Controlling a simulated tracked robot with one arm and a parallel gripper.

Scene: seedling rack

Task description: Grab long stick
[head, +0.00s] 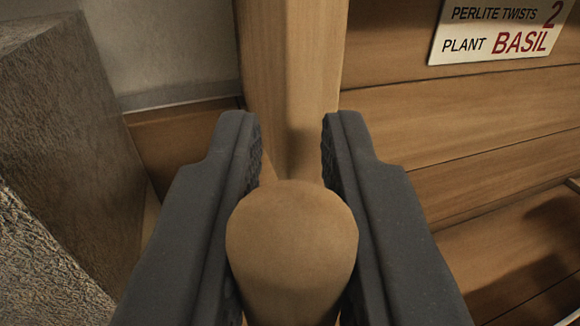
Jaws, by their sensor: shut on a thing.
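A thick wooden stick (291,240) with a rounded, pale brown end fills the lower middle of the head view. My gripper (290,140) has its two dark grey fingers on either side of the stick and is shut on it. The rounded end faces the camera. The rest of the stick's length is hidden behind that end, so I cannot tell how long it is.
A wooden post (292,75) stands just beyond the fingertips. Wooden boards (450,120) run to the right, with a sign (498,30) reading "PERLITE TWISTS 2 PLANT BASIL". A rough grey block (60,150) stands close on the left. A grey wall (160,45) is behind.

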